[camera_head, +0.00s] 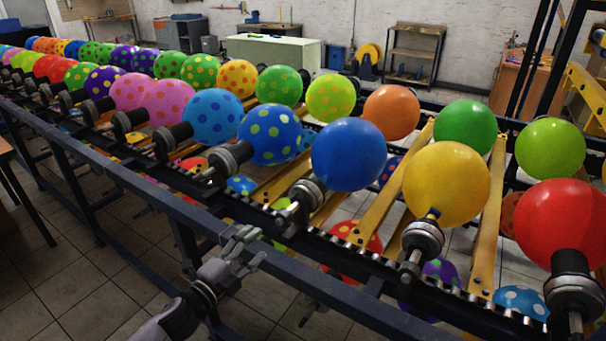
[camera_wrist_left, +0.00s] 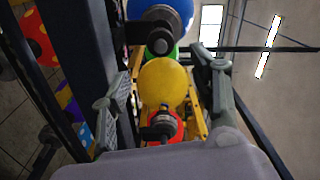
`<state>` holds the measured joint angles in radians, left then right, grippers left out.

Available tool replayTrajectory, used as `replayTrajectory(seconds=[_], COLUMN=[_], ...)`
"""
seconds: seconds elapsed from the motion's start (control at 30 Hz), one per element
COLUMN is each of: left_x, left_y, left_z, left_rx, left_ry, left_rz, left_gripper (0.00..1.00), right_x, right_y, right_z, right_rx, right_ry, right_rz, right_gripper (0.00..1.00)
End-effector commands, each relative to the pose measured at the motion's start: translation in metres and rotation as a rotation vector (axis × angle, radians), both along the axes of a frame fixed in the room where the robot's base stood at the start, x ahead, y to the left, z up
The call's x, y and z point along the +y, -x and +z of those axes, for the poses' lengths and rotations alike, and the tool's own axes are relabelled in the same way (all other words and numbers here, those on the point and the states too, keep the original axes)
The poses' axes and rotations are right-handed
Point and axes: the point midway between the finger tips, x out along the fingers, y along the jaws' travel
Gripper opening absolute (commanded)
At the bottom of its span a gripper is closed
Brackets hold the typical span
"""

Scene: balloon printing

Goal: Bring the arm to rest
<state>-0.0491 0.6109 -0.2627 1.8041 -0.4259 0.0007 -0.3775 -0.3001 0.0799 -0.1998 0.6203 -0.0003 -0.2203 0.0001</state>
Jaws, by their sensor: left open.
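My left gripper (camera_head: 238,246) is in front of the near rail of the balloon line in the head view, with its arm coming in from the lower left. Its fingers are apart and nothing is between them. In the left wrist view the two open fingers (camera_wrist_left: 168,95) frame a yellow balloon (camera_wrist_left: 165,82) further off, not touching it. The same plain yellow balloon (camera_head: 446,184) sits on its black holder to the right in the head view. My right gripper is not in view.
The near dark rail (camera_head: 140,192) runs close by the gripper. Plain balloons, such as a blue one (camera_head: 348,154) and a red one (camera_head: 562,222), stand on holders beyond it. Dotted balloons fill the far left. Tiled floor (camera_head: 90,270) is open at lower left.

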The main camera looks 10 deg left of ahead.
Motion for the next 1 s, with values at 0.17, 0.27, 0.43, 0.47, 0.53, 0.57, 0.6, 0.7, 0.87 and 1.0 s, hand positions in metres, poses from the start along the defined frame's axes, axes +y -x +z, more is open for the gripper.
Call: replayTrajectory(seconds=[0.17,0.27,0.43,0.47,0.53,0.57,0.6,0.7,0.87,1.0], left_x=[0.0,0.001,0.004,0.004,0.003,0.001,-0.001,-0.006,-0.017,-0.025], left_y=[0.007,0.02,0.067,0.078,0.107,0.12,0.137,0.177,0.229,0.269], left_z=[-0.009,-0.022,-0.06,-0.068,-0.084,-0.091,-0.098,-0.112,-0.123,-0.126], left_rx=[0.062,0.161,0.424,0.476,0.599,0.653,0.721,0.869,1.047,1.177], left_ry=[0.072,0.175,0.409,0.45,0.539,0.575,0.617,0.699,0.78,0.829], left_rz=[0.065,0.161,0.393,0.434,0.531,0.572,0.621,0.727,0.848,0.933], left_gripper=[0.56,0.56,0.56,0.56,0.56,0.56,0.56,0.56,0.56,0.56], right_x=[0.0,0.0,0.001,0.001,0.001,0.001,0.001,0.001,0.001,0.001], right_y=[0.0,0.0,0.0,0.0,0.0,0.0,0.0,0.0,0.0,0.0], right_z=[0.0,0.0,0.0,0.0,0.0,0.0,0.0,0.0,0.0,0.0], right_rx=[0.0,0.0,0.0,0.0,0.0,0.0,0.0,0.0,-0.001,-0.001], right_ry=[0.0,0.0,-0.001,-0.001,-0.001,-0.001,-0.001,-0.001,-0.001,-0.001], right_rz=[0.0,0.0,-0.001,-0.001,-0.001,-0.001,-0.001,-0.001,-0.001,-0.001], right_gripper=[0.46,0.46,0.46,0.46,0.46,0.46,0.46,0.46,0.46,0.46])
